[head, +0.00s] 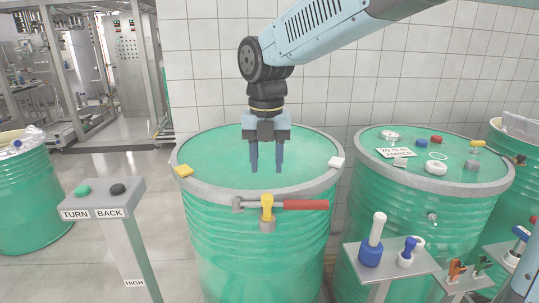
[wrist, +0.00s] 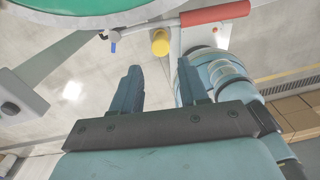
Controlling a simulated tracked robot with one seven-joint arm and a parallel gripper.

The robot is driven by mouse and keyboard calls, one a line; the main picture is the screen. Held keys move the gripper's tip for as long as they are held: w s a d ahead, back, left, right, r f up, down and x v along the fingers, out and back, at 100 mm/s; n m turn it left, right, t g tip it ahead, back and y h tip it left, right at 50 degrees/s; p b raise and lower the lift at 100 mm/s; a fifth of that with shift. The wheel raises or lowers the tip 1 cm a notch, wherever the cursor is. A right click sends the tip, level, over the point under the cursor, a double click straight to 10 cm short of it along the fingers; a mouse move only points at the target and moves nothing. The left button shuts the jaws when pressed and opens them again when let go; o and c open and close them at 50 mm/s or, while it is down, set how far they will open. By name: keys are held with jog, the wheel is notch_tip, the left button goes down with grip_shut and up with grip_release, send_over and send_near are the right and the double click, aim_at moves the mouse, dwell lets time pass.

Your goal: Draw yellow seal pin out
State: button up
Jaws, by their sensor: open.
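The yellow seal pin (head: 267,203) stands upright at the front rim of the middle green drum (head: 220,235), in the grey clamp of the lever with a red handle (head: 306,205). In the wrist view the yellow pin (wrist: 160,42) shows beyond my fingertips, with the red handle (wrist: 215,13) beside it. My gripper (head: 267,166) hangs above the drum lid, fingers pointing down, open and empty. It is behind and above the pin in the head view, apart from it. My fingers (wrist: 159,78) also show in the wrist view with a gap between them.
A button post (head: 105,195) stands at left. At right, another drum (head: 385,205) carries loose items on its lid, and a shelf holds a blue-and-white tool (head: 371,250).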

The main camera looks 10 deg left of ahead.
aim_at(267, 195)
notch_tip(267, 195, down, 12)
jog(key=shift+f, duration=0.25)
dwell(0.3)
grip_shut()
dwell(0.7)
jog(key=shift+r, duration=0.75)
dwell(0.5)
jog(key=shift+r, duration=2.7)
